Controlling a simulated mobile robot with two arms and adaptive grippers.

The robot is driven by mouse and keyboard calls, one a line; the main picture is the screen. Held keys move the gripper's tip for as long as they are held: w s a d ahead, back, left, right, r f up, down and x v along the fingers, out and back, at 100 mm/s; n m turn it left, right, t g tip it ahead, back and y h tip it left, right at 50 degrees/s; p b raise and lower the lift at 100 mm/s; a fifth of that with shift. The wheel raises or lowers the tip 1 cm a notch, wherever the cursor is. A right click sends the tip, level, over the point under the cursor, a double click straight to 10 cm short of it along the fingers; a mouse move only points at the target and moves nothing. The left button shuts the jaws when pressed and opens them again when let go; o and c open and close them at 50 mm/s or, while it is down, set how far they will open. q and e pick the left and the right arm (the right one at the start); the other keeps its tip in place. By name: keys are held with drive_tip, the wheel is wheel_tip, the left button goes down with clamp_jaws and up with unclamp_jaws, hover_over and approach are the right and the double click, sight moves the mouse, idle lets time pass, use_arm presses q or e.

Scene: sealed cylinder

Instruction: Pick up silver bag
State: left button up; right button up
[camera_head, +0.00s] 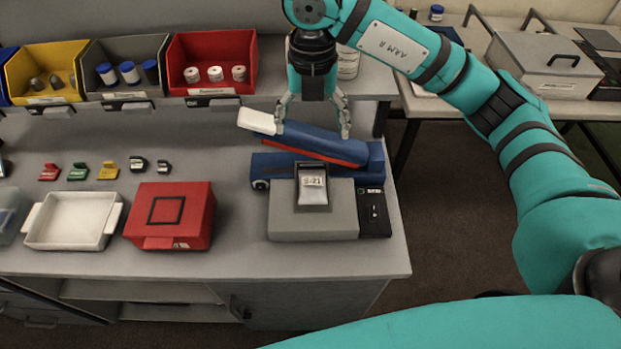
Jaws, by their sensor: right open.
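A small silver bag (313,191) with a dark-printed label stands in a dark frame on a grey block (340,218) near the right end of the bench. My right gripper (313,128) points down with its fingers spread, one on each side in the picture of the raised blue arm of a blue device (266,168) behind the bag. Whether the fingers touch that arm I cannot tell. The gripper is open and apart from the bag. The bag's lower back is hidden. My left gripper is not in view.
The blue device has a white handle (257,121) at its upper left. A red box (170,215) and a white tray (72,220) stand to the left. Several small coloured clips lie behind them. Bins (213,62) line the shelf. Bare bench lies between red box and grey block.

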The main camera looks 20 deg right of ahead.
drive_tip(key=p, duration=0.3)
hover_over(313, 181)
wheel_tip(313, 181, down, 12)
drive_tip(key=shift+w+a+r, duration=0.1)
drive_tip(key=shift+r, duration=0.15)
drive_tip(key=shift+f+p, duration=0.35)
drive_tip(key=shift+f, duration=0.2)
drive_tip(key=f, duration=0.2)
drive_tip(key=f+p, duration=0.1)
drive_tip(key=shift+s+f+p, duration=0.2)
drive_tip(key=shift+f+p, duration=0.1)
drive_tip(key=shift+f, duration=0.45)
drive_tip(key=shift+w, duration=0.1)
drive_tip(key=shift+c, duration=0.3)
drive_tip(key=c, duration=1.2)
drive_tip(key=shift+r, duration=0.1)
